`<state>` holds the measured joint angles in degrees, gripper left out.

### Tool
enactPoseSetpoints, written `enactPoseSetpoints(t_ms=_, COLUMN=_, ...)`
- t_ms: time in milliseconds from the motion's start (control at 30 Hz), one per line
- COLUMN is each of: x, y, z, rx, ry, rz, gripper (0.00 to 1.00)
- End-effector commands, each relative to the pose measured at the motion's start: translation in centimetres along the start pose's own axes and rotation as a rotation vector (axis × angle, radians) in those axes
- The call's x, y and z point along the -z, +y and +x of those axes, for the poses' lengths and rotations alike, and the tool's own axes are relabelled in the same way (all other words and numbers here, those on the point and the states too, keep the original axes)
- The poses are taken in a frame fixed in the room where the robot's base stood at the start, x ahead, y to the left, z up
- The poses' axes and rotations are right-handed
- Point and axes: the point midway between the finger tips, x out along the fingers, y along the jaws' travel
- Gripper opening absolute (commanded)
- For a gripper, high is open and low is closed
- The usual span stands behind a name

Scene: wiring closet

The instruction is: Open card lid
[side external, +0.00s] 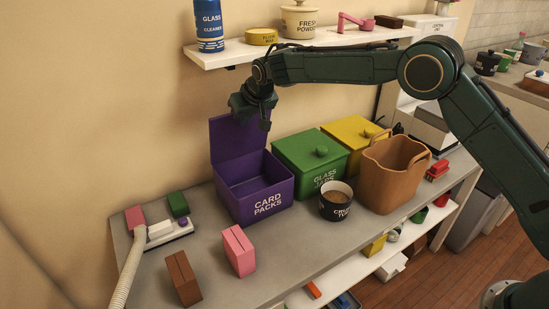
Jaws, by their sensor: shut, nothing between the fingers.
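The purple bin (266,199) marked CARD PACKS stands on the grey counter near the wall. Its purple lid (230,137) is raised upright at the back, and the bin's inside shows and looks empty. My gripper (265,122) is shut and empty, pointing down at the upper right edge of the raised lid. It overlaps the lid in the picture; I cannot tell whether it touches.
A green lidded bin (305,158), yellow lidded bin (352,133), black cup (336,208) and brown basket (390,185) stand to the right. Pink (238,251) and brown (183,279) blocks stand in front. A wall shelf (300,49) hangs above.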

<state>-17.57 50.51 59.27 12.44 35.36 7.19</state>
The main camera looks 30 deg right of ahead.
Motion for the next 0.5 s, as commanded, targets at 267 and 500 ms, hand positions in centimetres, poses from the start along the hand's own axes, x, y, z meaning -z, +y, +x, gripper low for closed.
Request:
enactPoseSetpoints(t_ms=267, x=0.76, y=0.0, z=0.23, rx=0.0, ry=0.001, rz=0.0, gripper=0.0)
enactPoseSetpoints(t_ms=500, x=0.18, y=-0.03, z=-0.23, rx=0.0, ry=0.0, rz=0.0, gripper=0.0)
